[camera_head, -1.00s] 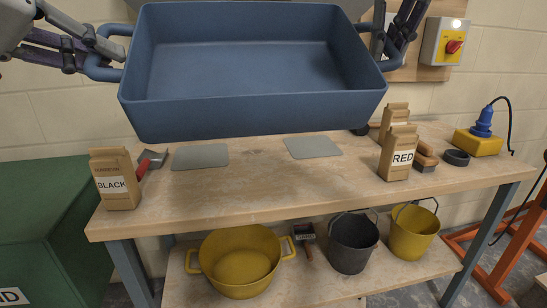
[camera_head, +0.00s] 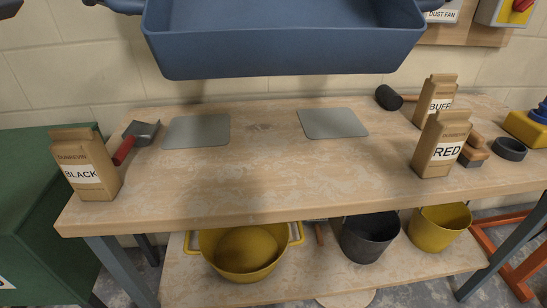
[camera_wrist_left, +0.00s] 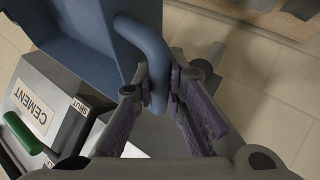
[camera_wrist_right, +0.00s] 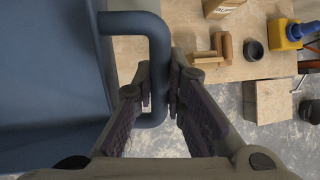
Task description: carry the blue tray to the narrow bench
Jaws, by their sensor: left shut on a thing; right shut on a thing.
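The blue tray (camera_head: 285,50) is held up in the air at the top of the head view, its near wall facing me and its upper part cut off. In that view the bench (camera_head: 250,190) stands below and behind it. My left gripper (camera_wrist_left: 160,88) is shut on the tray's handle in the left wrist view. My right gripper (camera_wrist_right: 160,95) is shut on the other handle in the right wrist view. Both grippers are outside the head view's frame or nearly so. I cannot tell whether this bench is the narrow one.
Buckets (camera_head: 370,237) stand on the lower shelf. A green box (camera_head: 30,190) is at left.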

